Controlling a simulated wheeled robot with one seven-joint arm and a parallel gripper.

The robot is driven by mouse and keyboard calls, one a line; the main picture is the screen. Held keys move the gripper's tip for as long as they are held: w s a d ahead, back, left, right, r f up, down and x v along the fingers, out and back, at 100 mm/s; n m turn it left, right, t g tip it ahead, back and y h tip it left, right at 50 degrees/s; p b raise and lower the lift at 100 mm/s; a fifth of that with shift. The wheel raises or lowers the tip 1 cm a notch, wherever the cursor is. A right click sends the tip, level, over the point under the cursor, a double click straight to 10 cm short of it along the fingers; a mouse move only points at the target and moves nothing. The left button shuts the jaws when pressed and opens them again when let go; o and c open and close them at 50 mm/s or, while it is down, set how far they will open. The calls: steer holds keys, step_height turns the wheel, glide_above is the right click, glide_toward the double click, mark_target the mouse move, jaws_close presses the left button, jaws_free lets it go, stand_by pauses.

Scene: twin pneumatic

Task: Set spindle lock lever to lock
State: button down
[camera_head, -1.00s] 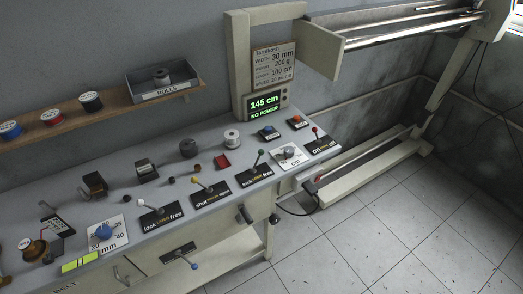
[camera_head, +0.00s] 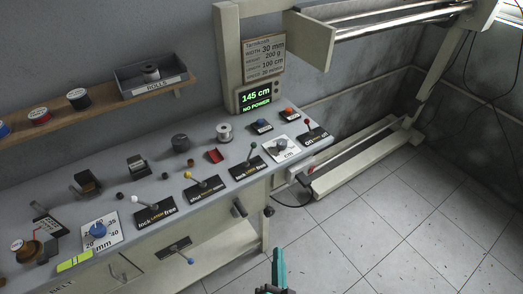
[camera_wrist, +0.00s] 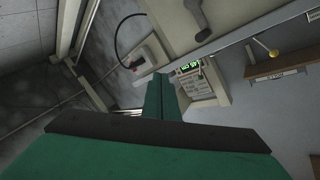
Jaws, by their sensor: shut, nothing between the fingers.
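Two levers in the head view stand on black plates marked lock and free. The white-knobbed lever (camera_head: 134,199) leans left, toward the lock side of its plate (camera_head: 155,215). The green-knobbed lever (camera_head: 253,146) stands nearly upright on its plate (camera_head: 248,171), its knob slightly right of the pivot. The small middle words are too small to read, so I cannot tell which is the spindle lock. My teal gripper (camera_head: 278,268) is shut and empty, low in the head view over the floor in front of the bench. Its fingers (camera_wrist: 161,96) also show in the wrist view.
A yellow-knobbed lever (camera_head: 187,175) on a shut plate stands between the two lock levers. A red-knobbed on/off lever (camera_head: 307,122) is at the bench's right end. A dark handle (camera_head: 240,208) juts from the bench front. The display (camera_head: 257,99) reads 145 cm, NO POWER.

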mark_target(251, 152)
steer(key=w+r+m, duration=0.5)
steer(key=w+r, duration=0.1)
steer(key=w, duration=0.6)
steer(key=w+a+r+m+y, duration=0.1)
steer(key=w+r+m, duration=0.5)
steer(key=w, duration=0.5)
steer(key=shift+w+a+t, duration=0.3)
steer(key=shift+w+t, duration=0.05)
steer(key=shift+t, duration=0.05)
steer(key=w, duration=0.9)
steer(key=shift+w+a+f, duration=0.15)
steer(key=shift+a+f, duration=0.2)
steer(key=shift+s+a+r, duration=0.1)
steer(key=shift+a, duration=0.55)
steer(key=shift+s+a+r, duration=0.1)
steer(key=shift+a, duration=0.5)
steer(key=shift+s+a+r, duration=0.1)
steer(key=shift+s+a, duration=0.15)
steer(key=shift+a, duration=0.35)
steer(key=shift+a, duration=0.1)
